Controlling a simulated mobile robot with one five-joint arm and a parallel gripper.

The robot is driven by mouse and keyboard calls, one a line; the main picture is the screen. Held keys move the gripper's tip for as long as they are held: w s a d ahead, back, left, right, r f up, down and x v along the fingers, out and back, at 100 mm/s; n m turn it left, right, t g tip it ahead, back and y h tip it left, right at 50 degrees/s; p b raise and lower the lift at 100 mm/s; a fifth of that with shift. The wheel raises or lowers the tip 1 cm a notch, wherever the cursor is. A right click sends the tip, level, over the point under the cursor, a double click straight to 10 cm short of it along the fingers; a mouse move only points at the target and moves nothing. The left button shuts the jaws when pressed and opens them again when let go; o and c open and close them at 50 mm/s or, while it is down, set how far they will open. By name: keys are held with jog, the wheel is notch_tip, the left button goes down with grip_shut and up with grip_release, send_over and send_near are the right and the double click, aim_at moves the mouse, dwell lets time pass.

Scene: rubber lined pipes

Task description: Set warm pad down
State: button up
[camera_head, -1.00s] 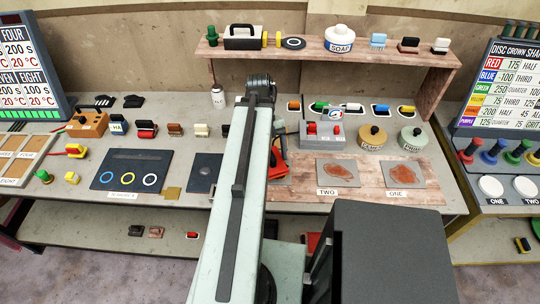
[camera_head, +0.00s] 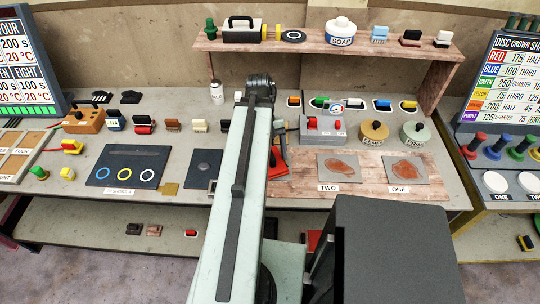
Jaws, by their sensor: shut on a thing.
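My arm runs up the middle of the view and bends down behind its own upper link, so most of my gripper (camera_head: 282,148) is hidden. A dark part of it shows just right of the arm, over the bench. It is shut on a red pad (camera_head: 277,168), which I take to be the warm pad; only its right part shows. The pad is low at the left end of the reddish board (camera_head: 300,182). I cannot tell whether it touches the board.
Two grey plates with reddish patches, labelled TWO (camera_head: 339,168) and ONE (camera_head: 407,171), lie on the right of the board. A dark plate (camera_head: 201,170) lies left of my arm.

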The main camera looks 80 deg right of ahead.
jog(key=shift+f+b, duration=0.4)
jog(key=shift+f, duration=0.05)
jog(key=o, duration=2.1)
jog(key=shift+r, duration=0.1)
